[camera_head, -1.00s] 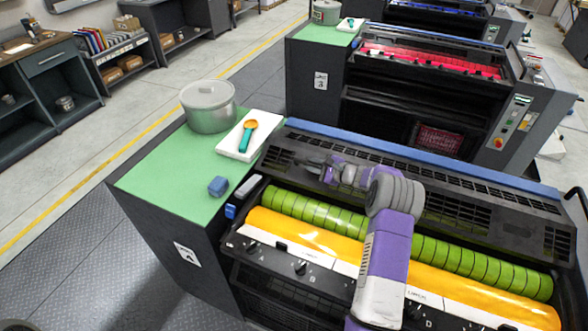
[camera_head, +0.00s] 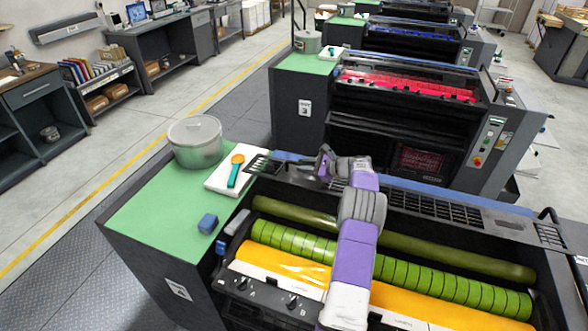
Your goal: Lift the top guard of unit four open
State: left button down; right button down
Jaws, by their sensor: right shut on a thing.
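Unit four (camera_head: 178,289) is the nearest ink unit, with yellow ink and green rollers. Its top guard (camera_head: 430,206), a dark slotted panel, stands tilted up along the back of the unit, and an olive roller (camera_head: 460,262) shows in the opening in front of it. My right gripper (camera_head: 322,167) is shut on the guard near its upper edge, left of the middle. My purple and grey right arm crosses the rollers and hides part of the guard. My left gripper is out of view.
A unit with red ink (camera_head: 410,85) stands behind. The aisle on the left is clear.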

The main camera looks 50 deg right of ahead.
jog(key=shift+d, duration=0.1)
jog(key=c, duration=1.1)
grip_release()
jog(key=shift+f, duration=0.1)
jog(key=b+v, duration=0.1)
jog(key=v, duration=0.6)
jog(key=shift+s, duration=0.3)
